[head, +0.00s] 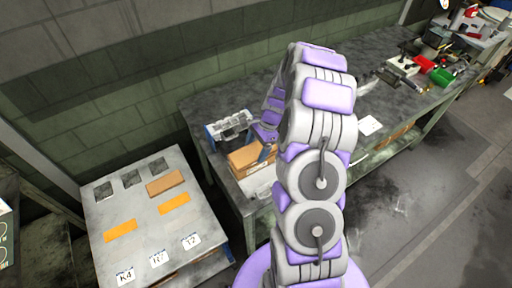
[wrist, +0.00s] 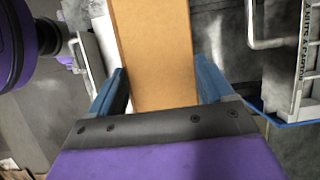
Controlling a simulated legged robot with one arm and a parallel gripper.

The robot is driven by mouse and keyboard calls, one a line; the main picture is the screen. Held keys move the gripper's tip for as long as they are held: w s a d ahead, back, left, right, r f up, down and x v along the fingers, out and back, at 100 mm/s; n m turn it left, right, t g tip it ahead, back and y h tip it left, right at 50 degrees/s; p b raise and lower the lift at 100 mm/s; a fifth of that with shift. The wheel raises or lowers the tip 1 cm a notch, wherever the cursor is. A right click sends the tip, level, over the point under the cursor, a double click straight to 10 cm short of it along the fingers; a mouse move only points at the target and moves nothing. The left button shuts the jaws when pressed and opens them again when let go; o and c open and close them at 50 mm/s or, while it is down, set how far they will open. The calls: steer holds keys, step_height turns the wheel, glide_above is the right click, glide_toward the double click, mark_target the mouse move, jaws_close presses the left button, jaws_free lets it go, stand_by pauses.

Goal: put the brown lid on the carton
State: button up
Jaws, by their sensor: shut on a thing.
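My gripper (wrist: 162,95) is shut on a brown, flat-faced piece, which I take to be the brown lid (wrist: 155,45). One blue finger is on each side of it, and it runs away from the jaws in the wrist view. In the head view the brown piece (head: 243,159) is at the near left end of the workbench, with my gripper (head: 266,150) at its right side. I cannot make out the carton apart from it; a white surface (head: 260,181) shows just below, partly hidden by my arm.
A blue-and-white rack (head: 230,126) stands close behind the brown piece. A grey table (head: 140,207) at the left bears another brown slab (head: 165,183), two orange plates and labels. Tools and a red bin (head: 424,65) are on the far right of the bench (head: 213,106).

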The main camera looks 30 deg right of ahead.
steer(key=shift+a+f, duration=0.1)
steer(key=shift+f, duration=0.8)
steer(key=shift+r, duration=0.2)
steer(key=shift+r+p, duration=1.4)
steer(key=shift+r, duration=0.45)
